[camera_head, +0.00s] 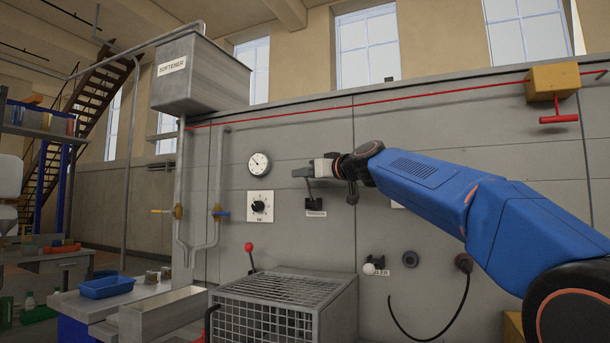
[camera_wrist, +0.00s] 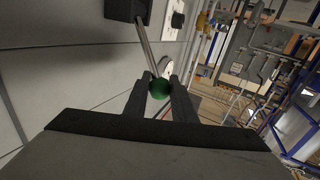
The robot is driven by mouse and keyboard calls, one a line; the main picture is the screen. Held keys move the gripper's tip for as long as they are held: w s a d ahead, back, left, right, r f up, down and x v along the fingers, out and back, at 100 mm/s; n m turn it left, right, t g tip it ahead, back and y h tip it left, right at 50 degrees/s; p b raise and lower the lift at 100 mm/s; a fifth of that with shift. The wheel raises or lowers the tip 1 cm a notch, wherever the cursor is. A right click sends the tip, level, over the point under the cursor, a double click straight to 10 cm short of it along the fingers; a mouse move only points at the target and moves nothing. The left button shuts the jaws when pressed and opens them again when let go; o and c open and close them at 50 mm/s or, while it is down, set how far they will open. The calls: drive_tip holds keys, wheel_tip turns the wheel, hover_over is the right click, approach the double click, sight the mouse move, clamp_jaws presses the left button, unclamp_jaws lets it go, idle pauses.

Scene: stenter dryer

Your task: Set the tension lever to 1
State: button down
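The tension lever rises from a black box (camera_head: 315,204) on the grey wall panel, with a small label on it too small to read surely. Its thin metal rod (camera_wrist: 146,45) ends in a green knob (camera_wrist: 160,89) in the wrist view. My gripper (camera_wrist: 160,84) has one finger on each side of the knob, with no clear gap, and appears shut on it. In the head view my gripper (camera_head: 303,172) is above the box and hides the knob. The rod leans slightly left there. No scale numbers can be read.
A round gauge (camera_head: 259,163) and a dial plate (camera_head: 260,206) are left of the lever. A red-knobbed lever (camera_head: 249,247) stands by the wire cage (camera_head: 285,300) below. A red cord (camera_head: 400,95) runs above my arm. Pipes with valves (camera_head: 178,211) are farther left.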

drive_tip(key=shift+w+d+r, duration=0.2)
drive_tip(key=shift+w+r, duration=0.05)
drive_tip(key=shift+w, duration=0.3)
drive_tip(key=shift+w+d+r, duration=0.2)
drive_tip(key=shift+w+r, duration=0.05)
drive_tip(key=shift+w, duration=0.35)
drive_tip(key=shift+w+d+r, duration=0.2)
drive_tip(key=shift+w+r, duration=0.05)
drive_tip(key=shift+w, duration=0.3)
drive_tip(key=c, duration=1.5)
unclamp_jaws()
drive_tip(key=shift+o, duration=0.2)
drive_tip(key=v, duration=1.7)
drive_tip(key=shift+d, duration=0.2)
drive_tip(key=shift+s+r, duration=0.1)
drive_tip(key=shift+s, duration=0.05)
